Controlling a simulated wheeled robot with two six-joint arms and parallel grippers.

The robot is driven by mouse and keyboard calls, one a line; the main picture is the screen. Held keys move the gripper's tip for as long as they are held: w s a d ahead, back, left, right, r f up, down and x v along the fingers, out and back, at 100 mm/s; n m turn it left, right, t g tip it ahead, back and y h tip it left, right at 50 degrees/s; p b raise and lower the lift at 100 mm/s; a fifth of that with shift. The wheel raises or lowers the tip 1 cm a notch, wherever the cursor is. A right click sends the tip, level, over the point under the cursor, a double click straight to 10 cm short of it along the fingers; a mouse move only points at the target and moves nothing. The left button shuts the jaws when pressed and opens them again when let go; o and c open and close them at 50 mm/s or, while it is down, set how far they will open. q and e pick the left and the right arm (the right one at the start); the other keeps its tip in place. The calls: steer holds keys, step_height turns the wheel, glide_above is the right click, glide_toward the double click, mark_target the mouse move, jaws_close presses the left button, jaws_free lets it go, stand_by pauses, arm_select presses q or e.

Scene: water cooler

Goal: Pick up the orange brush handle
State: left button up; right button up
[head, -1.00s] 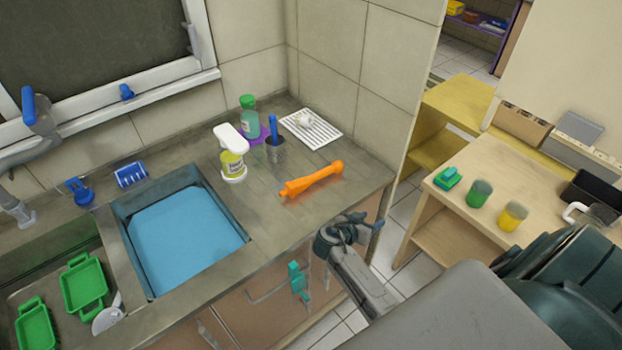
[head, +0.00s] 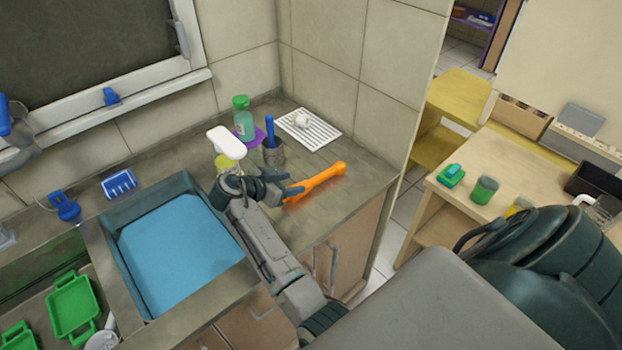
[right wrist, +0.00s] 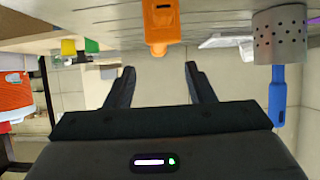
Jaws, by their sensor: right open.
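The orange brush handle (head: 318,181) lies on the metal counter to the right of the sink, its right end pointing toward the back right. My right gripper (head: 292,187) is open at the handle's left end in the head view and partly covers that end. In the right wrist view the handle (right wrist: 160,28) shows end-on at the top middle, beyond the two spread fingers of the gripper (right wrist: 157,75). Nothing is between the fingers. I cannot tell whether a finger touches the handle. My left gripper is not in view.
A holder (head: 273,151) with a blue brush, a green bottle (head: 243,122) and a white-topped dispenser (head: 226,143) stand behind the handle. A white drying rack (head: 309,130) lies at the back. The sink (head: 175,250) is at left. The counter's right end is clear.

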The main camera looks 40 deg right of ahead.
mark_target(313, 179)
steer(key=x, duration=0.3)
steer(key=shift+w+d+f+b, duration=0.15)
steer(key=shift+d+f+b, duration=0.15)
steer(key=shift+b, duration=0.05)
steer(key=x, duration=0.3)
steer(key=shift+d+b, duration=0.3)
steer(key=shift+b, duration=0.1)
steer(key=shift+d+f, duration=0.25)
steer(key=shift+d, duration=0.1)
steer(key=shift+a, duration=0.1)
steer(key=shift+r, duration=0.1)
steer(key=c, duration=0.4)
jaws_close()
